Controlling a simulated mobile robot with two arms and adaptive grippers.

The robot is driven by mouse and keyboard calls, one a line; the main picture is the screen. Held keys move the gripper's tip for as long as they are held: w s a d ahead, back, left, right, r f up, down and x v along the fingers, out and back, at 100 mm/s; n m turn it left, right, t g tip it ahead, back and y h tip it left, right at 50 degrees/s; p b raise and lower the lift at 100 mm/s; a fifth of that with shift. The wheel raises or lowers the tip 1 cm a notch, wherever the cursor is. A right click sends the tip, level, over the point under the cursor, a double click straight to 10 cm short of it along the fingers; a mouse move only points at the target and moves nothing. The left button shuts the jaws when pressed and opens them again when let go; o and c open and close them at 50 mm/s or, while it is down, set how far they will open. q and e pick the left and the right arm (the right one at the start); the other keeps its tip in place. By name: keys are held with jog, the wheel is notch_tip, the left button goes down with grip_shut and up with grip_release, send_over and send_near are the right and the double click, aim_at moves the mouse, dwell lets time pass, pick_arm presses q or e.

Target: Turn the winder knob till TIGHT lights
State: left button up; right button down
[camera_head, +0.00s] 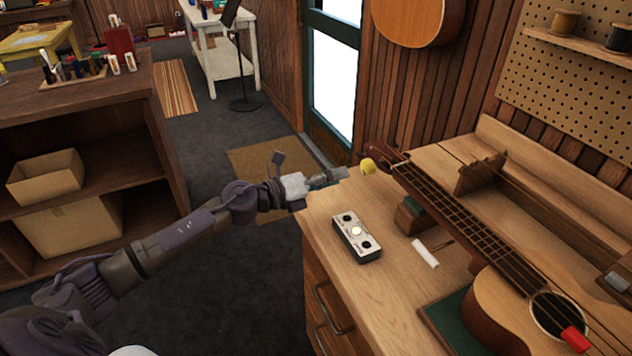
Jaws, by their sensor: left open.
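A small yellow knob (367,166), which looks like the winder knob, sits at the headstock end of a ukulele (448,208) lying on the wooden workbench (325,208). My left gripper (343,173) reaches in from the left over the bench's corner, just left of the knob. It is open, with a small gap to the knob. Its fingers are small and hard to make out. A small white box (371,249) on the bench has three round spots in a row. The middle one glows pale yellow; the outer two are dark. Its lettering cannot be read. My right gripper is not in view.
A neck support (410,215) stands under the ukulele's neck. A white stick (425,253) lies beside the box. A wooden rail (482,173) stands behind the neck. A shelf unit (100,95) stands at the left, with open floor between.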

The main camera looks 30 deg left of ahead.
pick_arm(q)
jog(key=v, duration=0.5)
jog(key=shift+s, duration=0.1)
dwell(0.4)
